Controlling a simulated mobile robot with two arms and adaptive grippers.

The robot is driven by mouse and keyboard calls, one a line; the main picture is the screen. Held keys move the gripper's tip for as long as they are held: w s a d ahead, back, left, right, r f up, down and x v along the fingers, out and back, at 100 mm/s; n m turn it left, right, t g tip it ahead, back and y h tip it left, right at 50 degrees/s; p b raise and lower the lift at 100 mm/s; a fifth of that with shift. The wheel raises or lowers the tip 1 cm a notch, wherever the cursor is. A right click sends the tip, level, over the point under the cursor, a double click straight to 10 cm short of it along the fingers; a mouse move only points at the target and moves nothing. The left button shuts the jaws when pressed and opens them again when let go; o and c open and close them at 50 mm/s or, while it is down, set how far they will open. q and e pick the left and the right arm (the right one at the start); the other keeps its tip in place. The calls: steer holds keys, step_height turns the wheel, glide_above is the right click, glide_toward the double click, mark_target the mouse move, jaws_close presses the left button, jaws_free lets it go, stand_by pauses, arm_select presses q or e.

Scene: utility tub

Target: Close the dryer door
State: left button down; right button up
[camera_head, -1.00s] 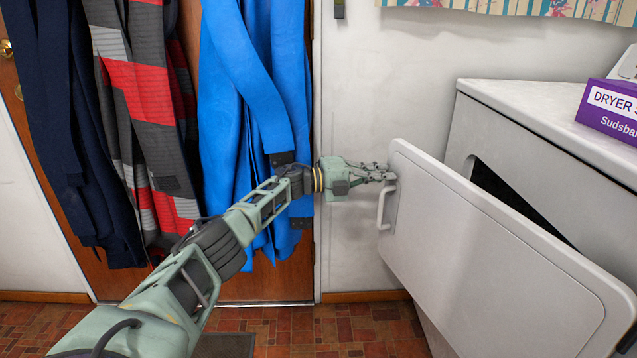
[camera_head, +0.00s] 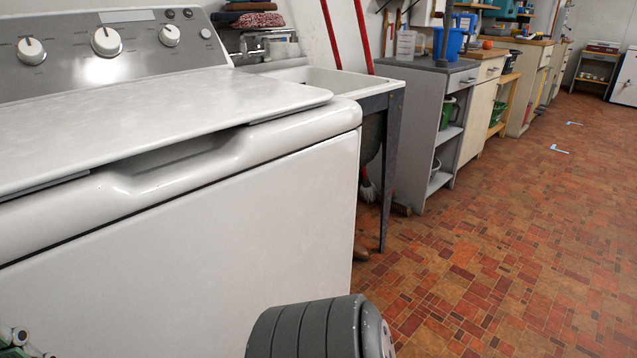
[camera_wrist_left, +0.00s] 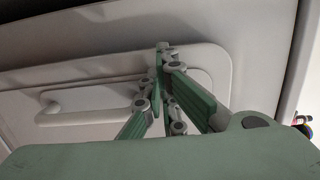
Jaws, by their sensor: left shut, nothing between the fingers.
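The dryer door (camera_wrist_left: 110,75) shows in the left wrist view as a pale panel with a rounded rim. Its looped white handle (camera_wrist_left: 85,108) is at the left. My left gripper (camera_wrist_left: 163,48) is shut and empty, with green and grey fingers in front of the panel, to the right of the handle. I cannot tell whether the fingertips touch the door, or whether the door is flush with the dryer. The dryer door is out of the head view; only a small green and grey piece of mine shows at its lower left corner. My right gripper is not in view.
In the head view a white washer (camera_head: 180,210) with knobs fills the left. Beyond it stand a sink (camera_head: 320,80) on dark legs, a grey shelf unit (camera_head: 425,125) and a row of cabinets.

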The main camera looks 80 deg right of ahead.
arm_select(q)
steer(key=shift+s+a, duration=0.1)
steer(key=shift+a, duration=0.05)
stand_by(0.5)
steer(key=v, duration=1.1)
steer(key=shift+s, duration=0.4)
steer(key=shift+a, duration=0.1)
